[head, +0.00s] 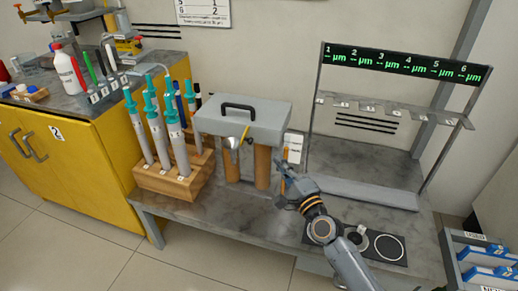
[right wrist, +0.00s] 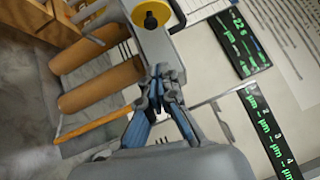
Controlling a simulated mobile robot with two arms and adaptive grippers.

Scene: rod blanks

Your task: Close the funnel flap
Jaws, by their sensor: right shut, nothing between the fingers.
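A grey block with a black handle (head: 240,108) stands on two brown cylinders (head: 262,167) on the grey bench. My right gripper (head: 283,177) is just right of the cylinders, below the block's right side. In the right wrist view its fingers (right wrist: 164,76) are together and empty, near a grey part bearing a yellow disc (right wrist: 151,19). My left gripper is out of view.
A wooden rack (head: 170,185) with several teal-topped tubes stands left of the block. A frame with a green-lettered display (head: 405,64) stands right. Black round pads (head: 389,247) lie at the bench's front right. A yellow cabinet (head: 70,150) is at left.

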